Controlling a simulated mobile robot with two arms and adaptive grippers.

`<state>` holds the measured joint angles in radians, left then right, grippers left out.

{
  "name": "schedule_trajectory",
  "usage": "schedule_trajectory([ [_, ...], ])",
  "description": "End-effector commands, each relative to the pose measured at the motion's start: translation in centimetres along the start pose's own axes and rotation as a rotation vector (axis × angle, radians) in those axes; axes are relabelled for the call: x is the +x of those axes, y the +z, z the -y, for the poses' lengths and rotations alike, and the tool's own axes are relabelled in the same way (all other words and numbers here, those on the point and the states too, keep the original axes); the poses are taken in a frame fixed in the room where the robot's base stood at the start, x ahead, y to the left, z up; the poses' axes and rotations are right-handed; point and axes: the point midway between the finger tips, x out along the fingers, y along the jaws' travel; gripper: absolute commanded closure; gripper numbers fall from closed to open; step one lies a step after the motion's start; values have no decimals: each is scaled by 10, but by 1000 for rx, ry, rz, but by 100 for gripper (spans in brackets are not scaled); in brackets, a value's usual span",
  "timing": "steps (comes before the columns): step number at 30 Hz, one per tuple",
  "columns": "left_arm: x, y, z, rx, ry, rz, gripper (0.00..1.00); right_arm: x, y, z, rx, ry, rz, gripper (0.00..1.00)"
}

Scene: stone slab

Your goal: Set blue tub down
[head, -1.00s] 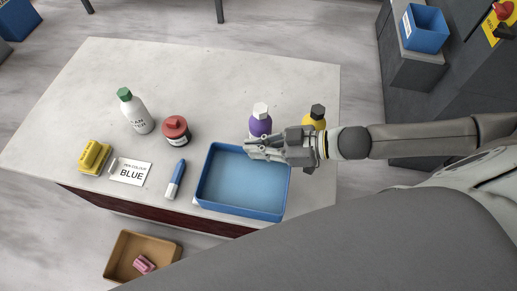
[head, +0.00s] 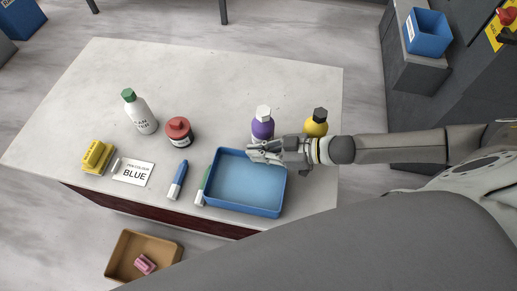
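The blue tub (head: 244,208) is empty and level at the front right of the stone slab (head: 215,75). I cannot tell whether its base touches the slab. My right gripper (head: 263,152) comes in from the right and is at the tub's back rim, its fingers closed on the rim near the back right corner. The fingertips partly hide that rim. My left gripper is not in view.
A green marker (head: 202,188) lies close beside the tub's left wall, a blue marker (head: 177,180) further left. Purple (head: 262,127) and yellow (head: 316,124) bottles stand behind the gripper. A card reading BLUE (head: 134,174) lies left.

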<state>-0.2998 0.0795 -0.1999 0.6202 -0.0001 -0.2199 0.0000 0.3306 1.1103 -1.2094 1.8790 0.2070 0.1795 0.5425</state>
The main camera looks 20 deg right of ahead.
Motion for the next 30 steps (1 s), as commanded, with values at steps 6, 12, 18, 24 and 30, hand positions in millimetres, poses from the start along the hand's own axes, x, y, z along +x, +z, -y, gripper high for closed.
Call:
schedule_trajectory([
  [6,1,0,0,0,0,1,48,1,2,0,-1,1,0,94],
  [12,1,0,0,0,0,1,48,1,2,0,-1,1,1,73],
  [18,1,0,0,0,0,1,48,1,2,0,-1,1,1,73],
  [24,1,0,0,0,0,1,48,-7,1,-1,0,2,3,73],
  [30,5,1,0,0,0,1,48,-40,3,0,0,1,6,73],
])
